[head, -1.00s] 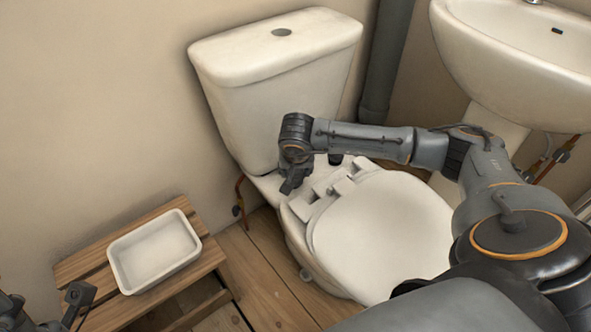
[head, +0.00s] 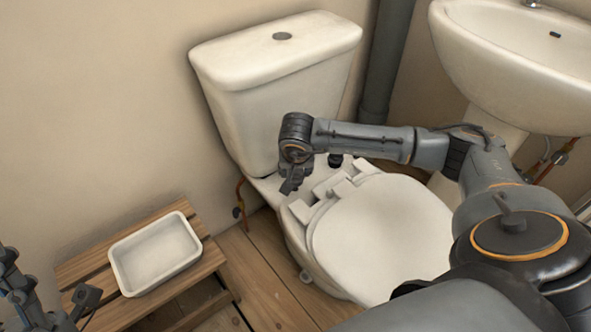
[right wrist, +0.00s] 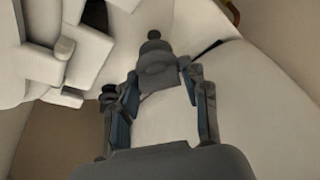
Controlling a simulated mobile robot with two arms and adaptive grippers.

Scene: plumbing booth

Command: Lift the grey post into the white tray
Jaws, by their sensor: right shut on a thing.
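The grey post (right wrist: 157,72) shows in the right wrist view as a grey piece with a small round knob at its top. My right gripper (right wrist: 158,88) is shut on it, with one finger on each side. In the head view my right gripper (head: 291,186) points down at the back of the toilet, beside the seat hinges; I cannot make out the post there. The white tray (head: 118,272) is empty on a wooden stool at the lower left. My left gripper (head: 86,298) is at the lower left, close to the tray's near side; its jaw state is unclear.
The slatted wooden stool (head: 76,268) stands left of the toilet. The toilet cistern (head: 270,105) rises behind my right gripper, and the closed lid (head: 380,240) lies to its right. A small dark piece (head: 335,160) stands just behind my right forearm. Wooden floor separates stool and toilet.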

